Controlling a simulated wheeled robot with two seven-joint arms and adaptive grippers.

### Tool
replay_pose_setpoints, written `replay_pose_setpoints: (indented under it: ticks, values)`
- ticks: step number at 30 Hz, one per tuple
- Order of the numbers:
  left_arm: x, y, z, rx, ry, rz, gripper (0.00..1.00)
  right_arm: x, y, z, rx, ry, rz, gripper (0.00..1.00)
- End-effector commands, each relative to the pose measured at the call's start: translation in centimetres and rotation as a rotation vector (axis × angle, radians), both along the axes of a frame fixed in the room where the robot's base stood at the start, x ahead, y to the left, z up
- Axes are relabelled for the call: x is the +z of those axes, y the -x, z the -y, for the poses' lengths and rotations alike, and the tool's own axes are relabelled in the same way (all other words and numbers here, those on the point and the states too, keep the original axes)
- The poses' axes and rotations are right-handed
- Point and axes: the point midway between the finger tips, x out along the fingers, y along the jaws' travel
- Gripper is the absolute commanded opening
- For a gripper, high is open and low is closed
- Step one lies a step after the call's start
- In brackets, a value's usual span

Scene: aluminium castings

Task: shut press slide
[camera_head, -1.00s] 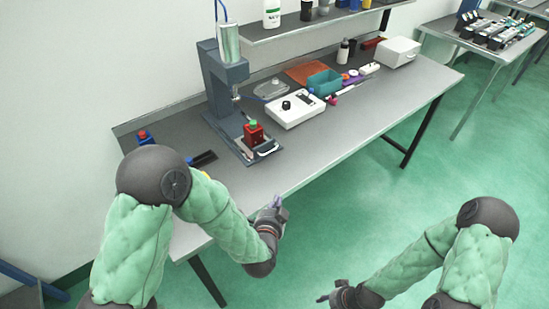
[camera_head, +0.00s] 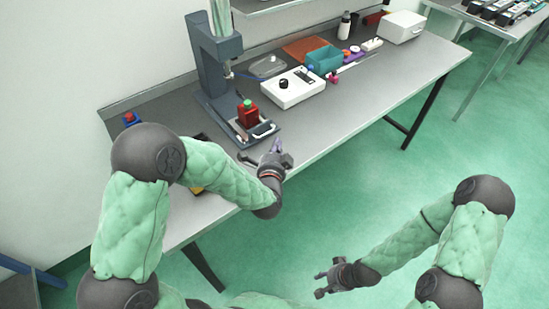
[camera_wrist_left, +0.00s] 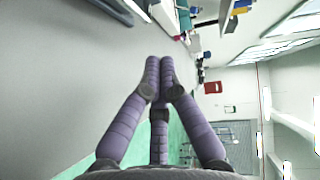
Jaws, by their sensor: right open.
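The blue-grey press (camera_head: 212,70) stands at the back left of the bench. At its foot is the dark press slide, with a pale looped handle (camera_head: 263,129) at its front end. A red block (camera_head: 248,117) with a green top sits by the slide. My left gripper (camera_head: 277,146) is just in front of the handle, near the bench's front edge, apart from it as far as I can see. In the left wrist view its purple fingers (camera_wrist_left: 159,66) are drawn together with nothing between them. My right gripper (camera_head: 322,282) is open and empty over the floor, away from the bench.
A white control box (camera_head: 293,91), a teal bin (camera_head: 324,60) and an orange mat (camera_head: 305,46) lie right of the press. A white case (camera_head: 402,27) stands further right. The bench front (camera_head: 345,125) right of the press is clear.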

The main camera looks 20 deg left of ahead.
Motion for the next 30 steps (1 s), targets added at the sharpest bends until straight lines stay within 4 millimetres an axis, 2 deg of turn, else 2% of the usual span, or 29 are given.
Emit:
replay_pose_setpoints:
  ticks: [4,9,24,26,30]
  values:
    - [-0.7,-1.5,-1.8,0.004,0.000,0.001,0.00,-1.0,0.0,0.0,0.000,0.000,0.000,0.42]
    - [-0.9,-2.3,-2.9,0.002,0.001,0.000,0.00,-1.4,0.0,0.0,0.000,0.000,0.000,0.42]
    - [-0.9,-2.8,-3.4,0.001,0.002,0.000,0.00,-1.5,0.0,0.0,0.000,0.000,0.000,0.42]
    - [-0.9,-3.2,-4.0,0.004,0.002,0.002,0.00,-1.7,0.0,0.0,0.000,0.000,0.000,0.42]
    - [-1.0,-5.2,-6.7,0.008,0.001,0.003,0.00,-2.2,0.0,0.0,0.000,0.000,0.000,0.42]
